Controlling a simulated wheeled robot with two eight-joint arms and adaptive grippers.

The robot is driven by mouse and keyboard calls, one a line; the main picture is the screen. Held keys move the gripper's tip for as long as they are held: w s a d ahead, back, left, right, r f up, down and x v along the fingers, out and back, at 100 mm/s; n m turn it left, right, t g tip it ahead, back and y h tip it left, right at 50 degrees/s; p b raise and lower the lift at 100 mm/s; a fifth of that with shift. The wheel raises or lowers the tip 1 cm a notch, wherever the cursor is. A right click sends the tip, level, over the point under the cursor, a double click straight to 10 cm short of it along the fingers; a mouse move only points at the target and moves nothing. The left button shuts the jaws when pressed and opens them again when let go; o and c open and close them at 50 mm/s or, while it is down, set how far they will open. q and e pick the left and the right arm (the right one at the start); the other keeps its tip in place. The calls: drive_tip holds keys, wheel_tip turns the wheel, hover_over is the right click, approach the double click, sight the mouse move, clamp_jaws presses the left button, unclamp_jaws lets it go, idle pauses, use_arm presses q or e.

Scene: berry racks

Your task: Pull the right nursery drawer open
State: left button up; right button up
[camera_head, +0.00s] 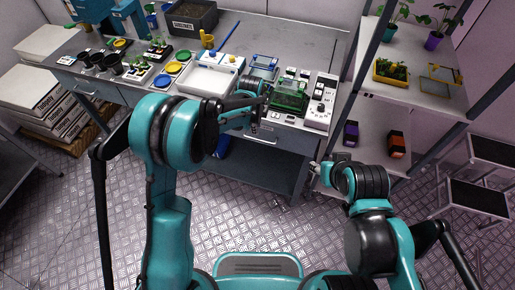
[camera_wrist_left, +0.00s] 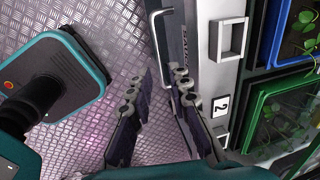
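The right nursery drawer (camera_head: 285,137) is a grey front under the bench top, flush and shut as far as I can see. Its silver bar handle (camera_head: 262,140) shows below my left gripper (camera_head: 250,103). In the left wrist view the handle (camera_wrist_left: 159,50) stands out from the labelled drawer front (camera_wrist_left: 180,45). My left gripper (camera_wrist_left: 160,77) is open there, its two fingers apart, with the handle's near end close to the fingertips. I cannot tell whether they touch. My right gripper (camera_head: 317,168) is low, right of the drawer and away from it; its fingers are too small to read.
On the bench above the drawer are a green tray (camera_head: 290,95), a white control box (camera_head: 319,104) and a white tray (camera_head: 210,77). A shelf rack (camera_head: 420,95) with plants stands at right. Under the drawer is an open lower shelf (camera_head: 255,165).

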sight(258, 140)
use_arm(q)
drive_tip(key=x, duration=0.3)
drive_tip(key=b+x, duration=0.1)
drive_tip(key=x, duration=0.2)
drive_tip(key=b+x, duration=0.1)
drive_tip(key=x, duration=0.2)
drive_tip(key=shift+s+d+f, duration=0.1)
drive_tip(key=shift+s+d, duration=0.1)
drive_tip(key=shift+s, duration=0.1)
clamp_jaws()
